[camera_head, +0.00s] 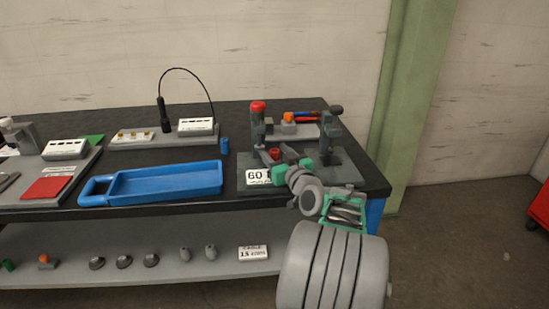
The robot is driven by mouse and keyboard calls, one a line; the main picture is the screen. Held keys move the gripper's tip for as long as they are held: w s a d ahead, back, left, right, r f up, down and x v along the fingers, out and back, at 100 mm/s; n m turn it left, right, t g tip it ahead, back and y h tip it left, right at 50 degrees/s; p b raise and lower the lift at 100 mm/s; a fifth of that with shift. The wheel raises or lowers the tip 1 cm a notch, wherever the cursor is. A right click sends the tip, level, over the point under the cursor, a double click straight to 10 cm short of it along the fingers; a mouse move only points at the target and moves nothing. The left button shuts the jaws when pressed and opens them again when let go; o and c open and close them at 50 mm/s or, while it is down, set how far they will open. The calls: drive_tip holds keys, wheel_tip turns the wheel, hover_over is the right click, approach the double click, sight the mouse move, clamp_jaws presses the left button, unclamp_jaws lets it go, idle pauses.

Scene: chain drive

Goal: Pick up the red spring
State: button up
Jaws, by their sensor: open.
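A small red piece (275,153), which looks like the red spring, is on the grey fixture plate (345,172) at the right end of the bench. It is too small to make out coils. My gripper (276,157), with green parts at its base, reaches in over the plate from the front right. It is open, and its dark fingers are close around or beside the red piece. I cannot tell whether they touch it. The gripper hides part of the plate.
A grey post with a red knob (258,107) stands just behind my gripper, and a dark upright (329,135) stands to its right. A label reading 60 (257,177) is at the plate's front left. A blue tray (160,183) lies further left.

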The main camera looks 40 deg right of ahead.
clamp_jaws()
idle(0.5)
